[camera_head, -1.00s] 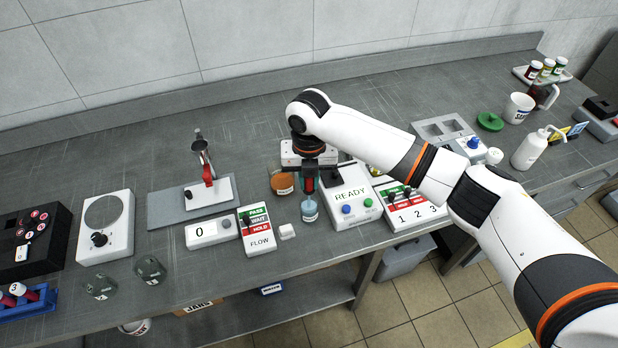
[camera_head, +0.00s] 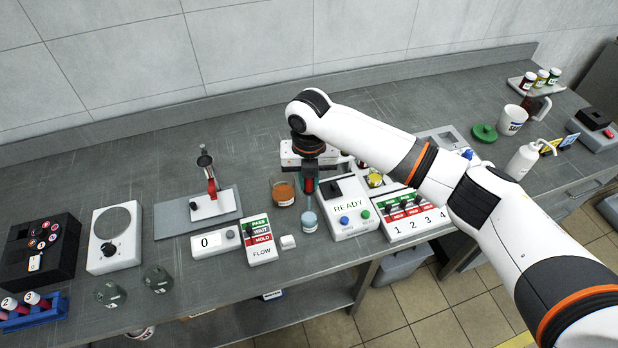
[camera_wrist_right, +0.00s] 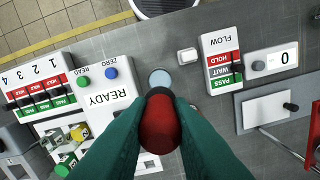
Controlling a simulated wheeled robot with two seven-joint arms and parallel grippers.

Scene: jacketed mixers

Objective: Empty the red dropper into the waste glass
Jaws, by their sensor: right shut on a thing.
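My right gripper (camera_head: 307,185) points down above the bench, its dark green fingers shut on the red dropper (camera_wrist_right: 160,124). In the wrist view the red bulb fills the gap between the fingers; the dropper's lower end is hidden. A glass with orange-brown contents (camera_head: 283,194) stands just left of the gripper in the head view. A small pale blue jar (camera_head: 309,222) stands in front of the gripper; its round top (camera_wrist_right: 160,78) shows just past the bulb in the wrist view. I cannot read which vessel is the waste glass. My left gripper is out of view.
The READY box (camera_head: 346,208) stands close right of the gripper, with the numbered switch panel (camera_head: 414,214) beyond. The FLOW panel (camera_head: 259,240) and a small white block (camera_head: 288,242) are at the front left. Bare bench lies behind the orange glass.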

